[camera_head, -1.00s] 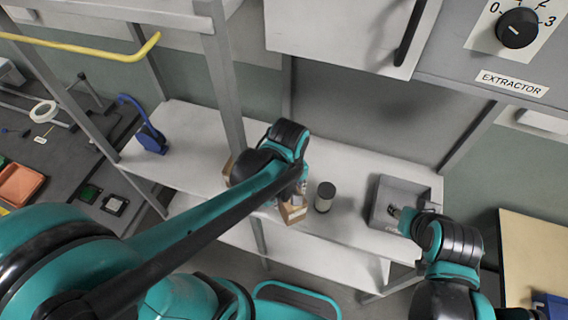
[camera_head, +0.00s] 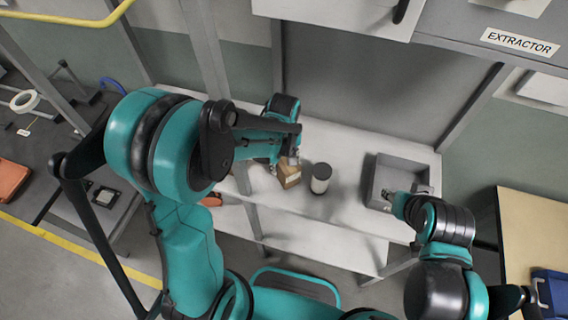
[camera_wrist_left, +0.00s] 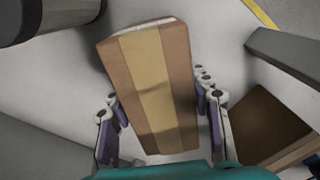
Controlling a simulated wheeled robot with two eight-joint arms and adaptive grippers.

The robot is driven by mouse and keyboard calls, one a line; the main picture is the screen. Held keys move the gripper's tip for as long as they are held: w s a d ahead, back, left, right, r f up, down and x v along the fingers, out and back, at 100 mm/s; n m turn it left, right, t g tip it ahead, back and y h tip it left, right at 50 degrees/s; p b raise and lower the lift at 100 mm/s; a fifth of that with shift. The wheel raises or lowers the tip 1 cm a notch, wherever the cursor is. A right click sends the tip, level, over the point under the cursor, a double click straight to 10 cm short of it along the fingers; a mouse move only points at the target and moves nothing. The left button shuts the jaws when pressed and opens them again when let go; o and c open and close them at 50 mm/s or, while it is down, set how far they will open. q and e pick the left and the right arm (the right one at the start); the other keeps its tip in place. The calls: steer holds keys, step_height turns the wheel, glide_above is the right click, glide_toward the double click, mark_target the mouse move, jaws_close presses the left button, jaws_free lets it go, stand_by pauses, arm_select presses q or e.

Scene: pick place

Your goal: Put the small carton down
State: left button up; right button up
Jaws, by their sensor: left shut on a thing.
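The small carton (camera_wrist_left: 150,88), brown with a tan stripe, sits between the fingers of my left gripper (camera_wrist_left: 162,115) in the left wrist view. The fingers are shut on its sides. In the head view the carton (camera_head: 288,175) is at the shelf (camera_head: 345,210), just left of a dark cylinder with a pale top (camera_head: 320,178). My left gripper (camera_head: 292,158) is partly hidden by its own arm there. I cannot tell whether the carton touches the shelf. My right gripper (camera_head: 388,194) is at the grey bin, its fingers too small to read.
A second brown box (camera_wrist_left: 268,125) lies beside the carton in the left wrist view; my arm hides it in the head view. The open grey bin (camera_head: 372,190) stands right of the cylinder. Shelf posts (camera_head: 205,45) rise at the left. Bare shelf lies behind the cylinder.

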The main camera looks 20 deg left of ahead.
arm_select(q)
steer(key=shift+r, duration=0.1)
steer(key=shift+s, duration=0.1)
steer(key=o, duration=1.3)
steer(key=shift+r, duration=0.3)
step_height(320, 180, up, 12)
steer(key=p, duration=0.3)
steer(key=shift+f, duration=0.25)
